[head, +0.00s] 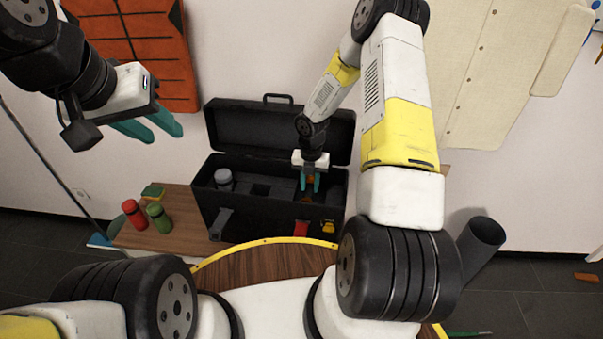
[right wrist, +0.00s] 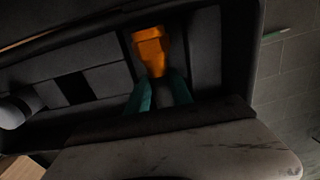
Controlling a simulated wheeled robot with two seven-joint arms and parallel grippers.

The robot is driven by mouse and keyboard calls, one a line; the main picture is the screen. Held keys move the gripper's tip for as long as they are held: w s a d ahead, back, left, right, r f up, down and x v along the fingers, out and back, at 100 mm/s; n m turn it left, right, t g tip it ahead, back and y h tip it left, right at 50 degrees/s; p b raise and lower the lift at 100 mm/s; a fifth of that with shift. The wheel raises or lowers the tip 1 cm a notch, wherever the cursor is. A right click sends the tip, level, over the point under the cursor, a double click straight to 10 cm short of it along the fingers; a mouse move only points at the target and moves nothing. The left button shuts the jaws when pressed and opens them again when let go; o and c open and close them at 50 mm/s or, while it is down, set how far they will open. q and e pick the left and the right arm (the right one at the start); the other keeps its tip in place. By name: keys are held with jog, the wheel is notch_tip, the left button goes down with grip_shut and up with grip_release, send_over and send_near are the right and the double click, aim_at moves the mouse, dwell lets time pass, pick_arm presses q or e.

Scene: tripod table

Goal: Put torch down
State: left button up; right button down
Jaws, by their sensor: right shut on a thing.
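The torch (right wrist: 151,48), with an orange body, is between the teal fingers of my right gripper (right wrist: 162,85) in the right wrist view. My right gripper is shut on it. In the head view my right gripper (head: 310,183) is down inside the right part of the open black toolbox (head: 255,217), and only a little orange shows between the fingers. I cannot tell whether the torch touches the toolbox floor. My left gripper (head: 167,137) is open and empty, up at the left, well away from the toolbox.
The toolbox lid (head: 262,125) stands open at the back. A grey cylinder (head: 223,177) sits in its left part. A red bottle (head: 133,214) and a green bottle (head: 159,217) stand on the wooden table (head: 180,203) left of the toolbox. A dark tube (head: 484,238) stands at the right.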

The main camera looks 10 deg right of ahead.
jog(key=shift+f, duration=2.6)
jog(key=shift+f, duration=0.15)
jog(key=c, duration=1.1)
grip_release()
